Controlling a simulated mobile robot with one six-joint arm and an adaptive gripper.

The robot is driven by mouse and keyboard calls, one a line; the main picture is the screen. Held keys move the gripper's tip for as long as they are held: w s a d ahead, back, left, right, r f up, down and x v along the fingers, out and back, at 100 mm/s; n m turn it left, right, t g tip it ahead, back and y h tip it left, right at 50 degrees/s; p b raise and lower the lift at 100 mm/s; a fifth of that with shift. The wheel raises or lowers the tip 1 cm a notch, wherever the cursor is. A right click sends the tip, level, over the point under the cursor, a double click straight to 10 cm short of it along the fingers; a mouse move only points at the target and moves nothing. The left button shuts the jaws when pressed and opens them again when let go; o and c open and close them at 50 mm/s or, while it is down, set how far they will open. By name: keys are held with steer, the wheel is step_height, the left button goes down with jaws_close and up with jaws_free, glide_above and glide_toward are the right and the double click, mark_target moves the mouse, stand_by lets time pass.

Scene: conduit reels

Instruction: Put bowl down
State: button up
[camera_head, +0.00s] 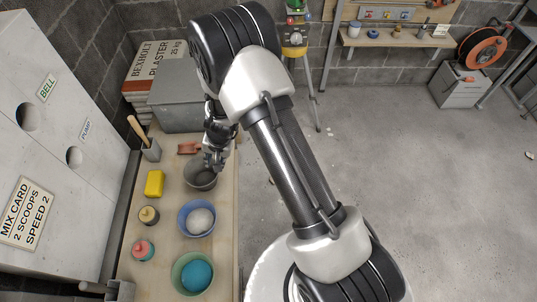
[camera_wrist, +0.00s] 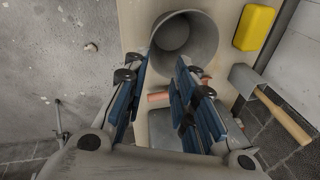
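A grey bowl (camera_head: 201,176) appears to sit upright and empty on the wooden bench, behind the blue bowl. It also shows at the top of the wrist view (camera_wrist: 185,38). My gripper (camera_head: 213,160) is at the bowl's far right rim, pointing down. In the wrist view, its two blue-padded fingers (camera_wrist: 165,57) stand apart with a clear gap. The right fingertip overlaps the bowl's near side and the left one is beside its edge. I cannot tell if either finger touches the bowl.
On the bench (camera_head: 172,220) are a blue bowl (camera_head: 188,211) with pale contents, a green bowl (camera_head: 180,284) with blue contents, a yellow block (camera_head: 154,184), two small jars, a container with a wooden handle (camera_head: 151,150), and a grey box (camera_head: 178,104).

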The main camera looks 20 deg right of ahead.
steer(key=s+d+r+n+t+y, duration=0.1)
steer(key=s+r+n, duration=0.15)
steer(key=r, duration=1.05)
steer(key=s+r+n, duration=0.1)
steer(key=s+r, duration=0.3)
steer(key=r, duration=0.9)
steer(key=s+d+r+n+h, duration=0.1)
steer(key=s+d+r, duration=0.2)
steer(key=s, duration=0.4)
steer(key=s+d+r+n+h, duration=0.1)
steer(key=s+d+r, duration=0.2)
steer(key=s, duration=0.4)
steer(key=s+d+r+n+t+h, duration=0.1)
steer(key=s+d+r, duration=0.2)
steer(key=s, duration=0.5)
steer(key=shift+d+r, duration=0.15)
steer(key=shift+r, duration=0.6)
